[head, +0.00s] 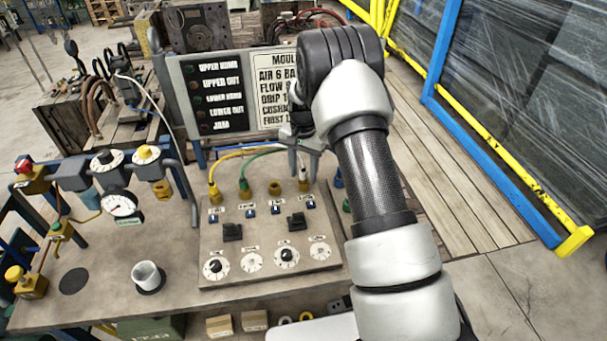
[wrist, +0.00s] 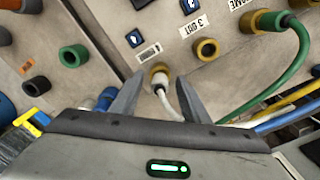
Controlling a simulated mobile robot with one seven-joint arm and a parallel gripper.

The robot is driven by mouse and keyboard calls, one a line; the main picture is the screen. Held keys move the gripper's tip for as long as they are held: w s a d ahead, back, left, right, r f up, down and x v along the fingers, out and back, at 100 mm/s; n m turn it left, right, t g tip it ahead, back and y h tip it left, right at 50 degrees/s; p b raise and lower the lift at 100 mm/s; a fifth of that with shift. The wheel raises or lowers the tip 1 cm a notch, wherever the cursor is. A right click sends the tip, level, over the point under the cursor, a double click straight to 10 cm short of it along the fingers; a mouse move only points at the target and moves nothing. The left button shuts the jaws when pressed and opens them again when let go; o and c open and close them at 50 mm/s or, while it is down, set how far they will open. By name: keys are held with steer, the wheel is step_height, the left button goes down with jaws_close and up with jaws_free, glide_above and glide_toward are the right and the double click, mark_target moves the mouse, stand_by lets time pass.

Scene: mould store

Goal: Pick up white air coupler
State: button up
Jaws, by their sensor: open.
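The white air coupler (wrist: 160,79) sits in a brass socket (wrist: 158,69) on the sloping panel, with its white hose (wrist: 167,101) running back toward my gripper. In the head view the white coupler (head: 303,173) is at the upper right of the panel, small and partly screened by my fingers. My gripper (head: 303,165) is open above it. In the wrist view my gripper (wrist: 160,80) has one finger on each side of the coupler, with gaps visible on both sides. I cannot tell how far the fingertips are from the panel.
A yellow coupler (head: 213,193) is at the panel's left. Knobs (head: 287,259) line the front. A sign board (head: 222,97) stands behind.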

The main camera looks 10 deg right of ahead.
steer(key=shift+f, duration=0.1)
steer(key=shift+c, duration=0.3)
jaws_close()
